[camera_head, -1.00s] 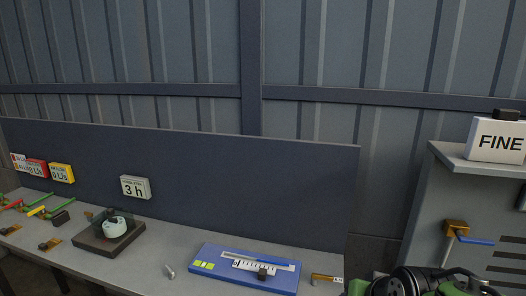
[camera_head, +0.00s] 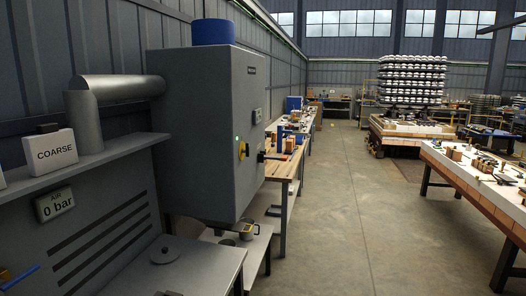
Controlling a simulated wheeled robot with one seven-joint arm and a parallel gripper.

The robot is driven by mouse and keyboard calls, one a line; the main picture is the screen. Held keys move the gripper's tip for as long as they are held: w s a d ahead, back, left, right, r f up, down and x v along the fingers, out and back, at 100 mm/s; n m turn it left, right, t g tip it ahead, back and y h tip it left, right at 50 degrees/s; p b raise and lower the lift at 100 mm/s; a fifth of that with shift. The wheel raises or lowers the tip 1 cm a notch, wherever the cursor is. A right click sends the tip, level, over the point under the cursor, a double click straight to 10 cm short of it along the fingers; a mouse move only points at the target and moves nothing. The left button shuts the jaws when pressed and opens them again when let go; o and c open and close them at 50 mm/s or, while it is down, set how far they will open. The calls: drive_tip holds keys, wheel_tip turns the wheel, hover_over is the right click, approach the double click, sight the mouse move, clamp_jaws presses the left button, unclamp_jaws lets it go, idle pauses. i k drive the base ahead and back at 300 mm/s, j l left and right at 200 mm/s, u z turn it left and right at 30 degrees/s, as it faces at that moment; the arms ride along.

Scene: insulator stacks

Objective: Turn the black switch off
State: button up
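A tall grey cabinet (camera_head: 195,130) stands left of centre. Its right-hand face carries a small yellow control (camera_head: 243,150) with a tiny green light (camera_head: 237,138) above it. A small black handle-like part (camera_head: 262,156) shows at that face's far edge; I cannot tell whether it is the black switch or which way it is set. My gripper is not in view.
A wooden workbench (camera_head: 285,168) runs beyond the cabinet. Another bench (camera_head: 470,185) stands at right, an insulator stack (camera_head: 412,80) behind. The concrete floor (camera_head: 355,220) between is clear.

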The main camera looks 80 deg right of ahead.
sight(247, 150)
drive_tip(key=k+l+z, duration=0.1)
drive_tip(key=l+z, duration=0.15)
drive_tip(key=z, duration=0.15)
drive_tip(key=k+l+z, duration=0.1)
drive_tip(key=l+z, duration=0.15)
drive_tip(key=z, duration=0.15)
drive_tip(key=l+z, duration=0.6)
drive_tip(key=z, duration=0.2)
drive_tip(key=l+z, duration=0.25)
drive_tip(key=z, duration=0.15)
